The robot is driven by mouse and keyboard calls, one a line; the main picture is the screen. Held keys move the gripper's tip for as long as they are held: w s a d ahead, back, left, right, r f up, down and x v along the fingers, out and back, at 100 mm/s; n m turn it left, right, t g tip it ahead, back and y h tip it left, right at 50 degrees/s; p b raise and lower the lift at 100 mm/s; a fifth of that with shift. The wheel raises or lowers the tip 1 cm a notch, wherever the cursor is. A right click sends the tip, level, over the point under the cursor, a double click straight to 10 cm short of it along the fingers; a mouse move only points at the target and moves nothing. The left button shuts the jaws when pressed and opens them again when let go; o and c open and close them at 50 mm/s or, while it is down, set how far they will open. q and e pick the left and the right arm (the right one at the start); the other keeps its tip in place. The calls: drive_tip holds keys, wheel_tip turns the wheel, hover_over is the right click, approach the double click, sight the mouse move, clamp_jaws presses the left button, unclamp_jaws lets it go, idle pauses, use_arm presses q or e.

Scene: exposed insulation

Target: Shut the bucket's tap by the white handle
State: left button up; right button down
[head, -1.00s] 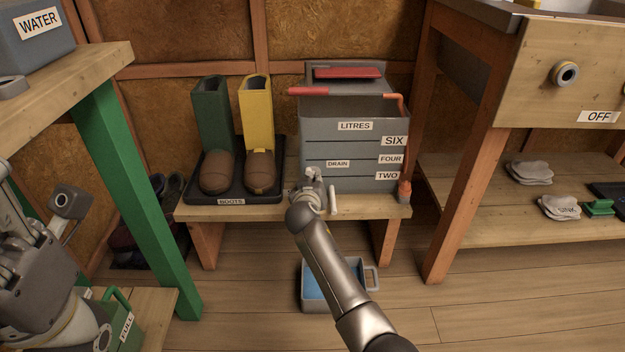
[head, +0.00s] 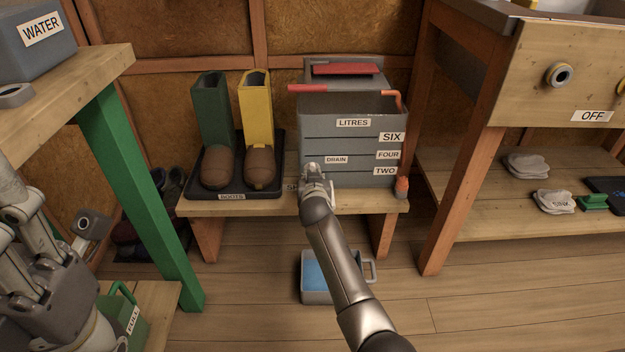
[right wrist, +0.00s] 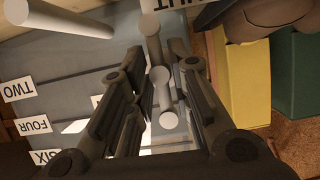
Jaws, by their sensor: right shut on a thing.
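The grey bucket (head: 318,112) stands on a low wooden bench, with LITRES, SIX, FOUR, TWO and DRAIN labels on its front. My right gripper (head: 315,178) is at the lower left of the bucket's front, below the DRAIN label, and hides the tap in the head view. In the right wrist view my right gripper (right wrist: 160,105) is shut on the white handle (right wrist: 162,88), a round rod between its fingers. A label partly reading HUT (right wrist: 190,10) shows beyond. My left gripper (head: 35,250) is at the left edge, partly cut off; its opening is unclear.
A grey tray (head: 318,297) with blue inside stands on the floor below the bench. Green and yellow boots (head: 257,110) stand left of the bucket on a dark boot tray (head: 191,190). A green-legged table (head: 135,190) is at left and a wooden workbench (head: 468,185) at right.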

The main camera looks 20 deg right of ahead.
drive_tip(key=shift+f, duration=0.15)
drive_tip(key=c, duration=1.4)
unclamp_jaws()
drive_tip(key=shift+c, duration=0.2)
drive_tip(key=shift+r, duration=0.2)
drive_tip(key=shift+r, duration=0.35)
wheel_tip(320, 180, up, 9)
drive_tip(key=shift+r, duration=0.1)
